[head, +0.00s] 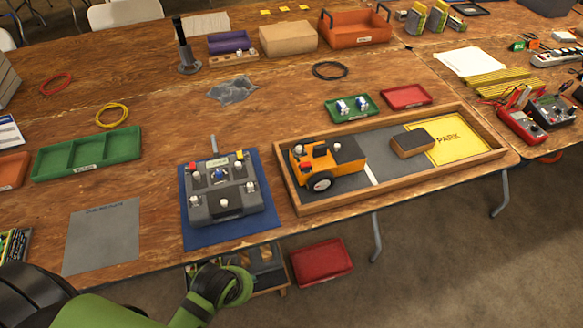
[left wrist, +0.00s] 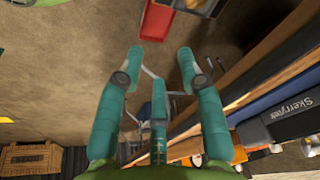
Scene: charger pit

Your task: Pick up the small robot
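The small robot (head: 328,164), orange with a dark grey rear deck and a black wheel with a white hub, sits upright in the left part of a wooden-walled tray (head: 398,194). My left arm comes in at the bottom left of the head view, below the table's front edge, and its fingers do not show there. In the left wrist view my left gripper (left wrist: 160,58) has its teal fingers spread, with nothing between them. It hangs over the floor beside the table, apart from the small robot. My right gripper is in neither view.
The tray also holds a dark block (head: 412,144) and a yellow PARK area (head: 450,140). A grey control box (head: 222,188) on a blue mat stands left of the tray. Green (head: 352,106) and red (head: 407,96) trays are behind. A red bin (head: 321,261) is below the table.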

